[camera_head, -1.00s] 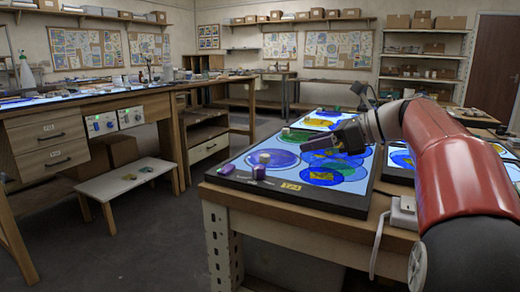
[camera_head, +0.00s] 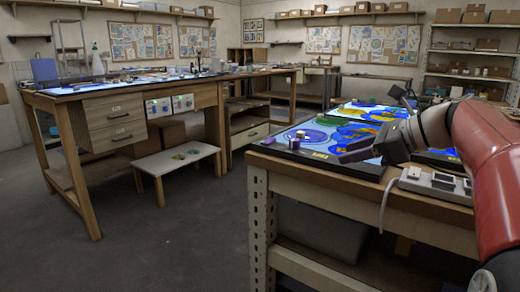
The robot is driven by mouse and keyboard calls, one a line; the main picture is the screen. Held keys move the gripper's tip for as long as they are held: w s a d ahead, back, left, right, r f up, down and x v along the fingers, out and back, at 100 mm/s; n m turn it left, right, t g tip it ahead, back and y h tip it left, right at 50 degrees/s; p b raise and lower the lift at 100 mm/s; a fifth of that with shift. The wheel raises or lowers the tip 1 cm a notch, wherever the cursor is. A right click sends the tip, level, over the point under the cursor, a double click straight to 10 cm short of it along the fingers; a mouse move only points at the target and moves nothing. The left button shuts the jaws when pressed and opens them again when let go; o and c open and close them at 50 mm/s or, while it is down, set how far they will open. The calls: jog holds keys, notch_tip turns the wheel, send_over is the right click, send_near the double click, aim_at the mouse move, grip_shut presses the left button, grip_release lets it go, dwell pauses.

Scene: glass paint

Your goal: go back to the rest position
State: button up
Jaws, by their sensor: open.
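My gripper (camera_head: 358,150) is at the end of my red arm, above the right part of the near light table (camera_head: 318,155). It looks open, and I see nothing between its fingers. Blue, green and yellow glass discs (camera_head: 345,133) lie on the lit surface beyond and beside it. My arm hides part of the table's right side.
A wooden bench (camera_head: 130,90) with drawers stands at the left. A switch box (camera_head: 434,182) lies on the near bench's front edge. Shelves (camera_head: 465,70) with boxes stand at the back right. The floor between the benches is clear.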

jog(key=s+a+f+n+h, duration=0.1)
jog(key=s+f+n+h, duration=0.2)
jog(key=s+f+n, duration=0.4)
jog(key=s+a+f+n+g+h, duration=0.1)
jog(key=s+a+f+n+h, duration=0.1)
jog(key=s+f+n, duration=0.6)
jog(key=s+a+f+n+h, duration=0.1)
jog(key=s+f+n+h, duration=0.4)
jog(key=s+f+n, duration=0.3)
jog(key=shift+s+a+g, duration=0.35)
jog(key=shift+s+g, duration=0.05)
jog(key=shift+s, duration=0.4)
